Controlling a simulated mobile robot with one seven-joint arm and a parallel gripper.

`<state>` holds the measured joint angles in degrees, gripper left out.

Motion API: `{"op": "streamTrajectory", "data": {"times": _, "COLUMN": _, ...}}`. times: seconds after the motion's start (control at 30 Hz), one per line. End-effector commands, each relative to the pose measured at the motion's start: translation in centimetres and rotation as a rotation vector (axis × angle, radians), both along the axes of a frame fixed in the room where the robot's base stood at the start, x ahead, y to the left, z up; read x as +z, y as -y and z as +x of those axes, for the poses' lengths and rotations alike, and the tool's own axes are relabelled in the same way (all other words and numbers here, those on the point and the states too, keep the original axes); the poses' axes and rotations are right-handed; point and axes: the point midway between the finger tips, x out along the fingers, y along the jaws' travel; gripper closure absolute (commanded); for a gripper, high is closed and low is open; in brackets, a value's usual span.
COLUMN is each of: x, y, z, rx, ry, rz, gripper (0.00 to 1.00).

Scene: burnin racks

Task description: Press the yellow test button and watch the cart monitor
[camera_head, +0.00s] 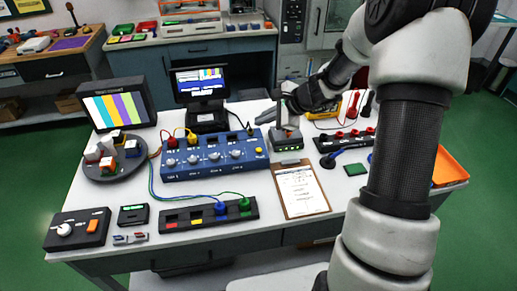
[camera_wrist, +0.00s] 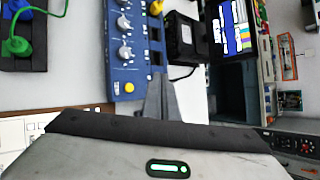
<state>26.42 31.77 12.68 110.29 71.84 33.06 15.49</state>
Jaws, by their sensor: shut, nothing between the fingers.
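The yellow test button (camera_head: 259,150) is a small round button at the lower right corner of the blue panel (camera_head: 215,157). It also shows in the wrist view (camera_wrist: 129,87). My gripper (camera_head: 279,122) is shut and empty, just right of the blue panel and apart from the button. In the wrist view its grey fingers (camera_wrist: 163,96) are partly hidden by the wrist housing. A black monitor (camera_head: 201,82) with colour bars and text stands behind the panel; it also shows in the wrist view (camera_wrist: 235,30). A larger monitor (camera_head: 118,108) at left shows vertical colour bars. I cannot tell which is the cart monitor.
A clipboard (camera_head: 300,190) lies right of centre. A black strip (camera_head: 208,214) with blue and green plugs lies in front of the panel, with cables looping left. A round tray (camera_head: 113,168) of blocks stands left. A small device (camera_head: 287,142) is below my gripper.

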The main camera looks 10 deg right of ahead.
Motion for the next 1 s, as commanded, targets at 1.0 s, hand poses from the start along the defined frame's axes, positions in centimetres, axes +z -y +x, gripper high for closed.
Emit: {"op": "streamTrajectory", "data": {"times": 1.0, "x": -8.8, "y": 0.0, "z": 0.0, "rx": 0.001, "ry": 0.000, "rz": -0.001, "gripper": 1.00}}
